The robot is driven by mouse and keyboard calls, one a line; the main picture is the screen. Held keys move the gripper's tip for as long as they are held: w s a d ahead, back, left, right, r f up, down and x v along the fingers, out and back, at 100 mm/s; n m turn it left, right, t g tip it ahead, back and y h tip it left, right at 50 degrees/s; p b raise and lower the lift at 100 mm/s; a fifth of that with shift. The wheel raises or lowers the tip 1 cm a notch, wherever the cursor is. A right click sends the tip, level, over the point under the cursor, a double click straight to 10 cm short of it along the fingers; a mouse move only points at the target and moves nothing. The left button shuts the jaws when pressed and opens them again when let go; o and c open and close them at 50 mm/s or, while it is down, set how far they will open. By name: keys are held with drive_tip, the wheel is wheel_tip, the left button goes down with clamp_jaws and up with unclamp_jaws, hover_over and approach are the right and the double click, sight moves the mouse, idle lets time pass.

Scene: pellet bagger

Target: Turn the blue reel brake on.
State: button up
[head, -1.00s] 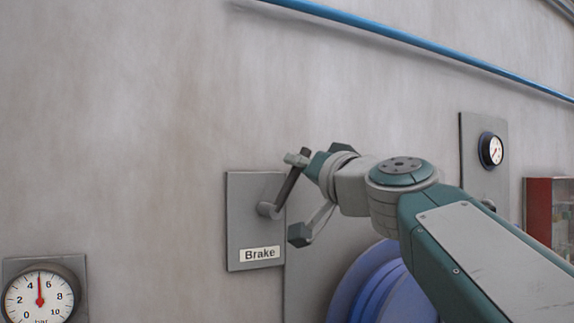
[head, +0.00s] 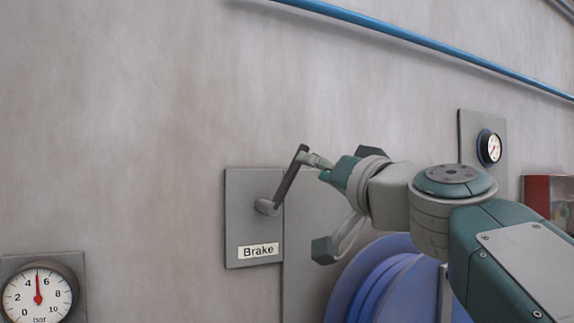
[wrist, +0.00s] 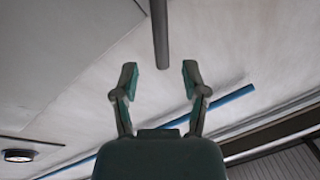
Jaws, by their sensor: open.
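The brake lever (head: 287,182) is a dark grey crank on a grey plate (head: 238,215) labelled "Brake" on the wall. It slants up and to the right from its pivot (head: 265,206). My gripper (head: 320,206) is just right of the lever, its fingers apart, one near the lever's upper end and one lower down. In the wrist view my gripper (wrist: 159,78) is open, and a grey bar (wrist: 160,40), likely the lever, shows between and beyond the fingertips. I cannot tell whether it touches. The blue reel (head: 385,285) is below, partly hidden by my arm.
A bar gauge (head: 38,297) is at the lower left. A blue pipe (head: 430,50) crosses the upper wall.

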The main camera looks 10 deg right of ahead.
drive_tip(key=v, duration=0.6)
drive_tip(key=shift+s+f, duration=0.15)
drive_tip(key=shift+s, duration=0.1)
wheel_tip(320, 180, down, 13)
drive_tip(key=a+g+h, duration=0.1)
drive_tip(key=a+g, duration=0.1)
drive_tip(key=g, duration=0.2)
drive_tip(key=s+d+f+g+h, duration=0.1)
drive_tip(key=s+f+g+h, duration=0.2)
drive_tip(key=f, duration=1.2)
drive_tip(key=s+d+f+n+g+h, duration=0.1)
drive_tip(key=s+f+g+h, duration=0.2)
drive_tip(key=f, duration=1.3)
drive_tip(key=s+g, duration=0.3)
drive_tip(key=s, duration=0.1)
drive_tip(key=shift+s+d+n+h, duration=0.25)
drive_tip(key=shift+d+n+h, duration=0.05)
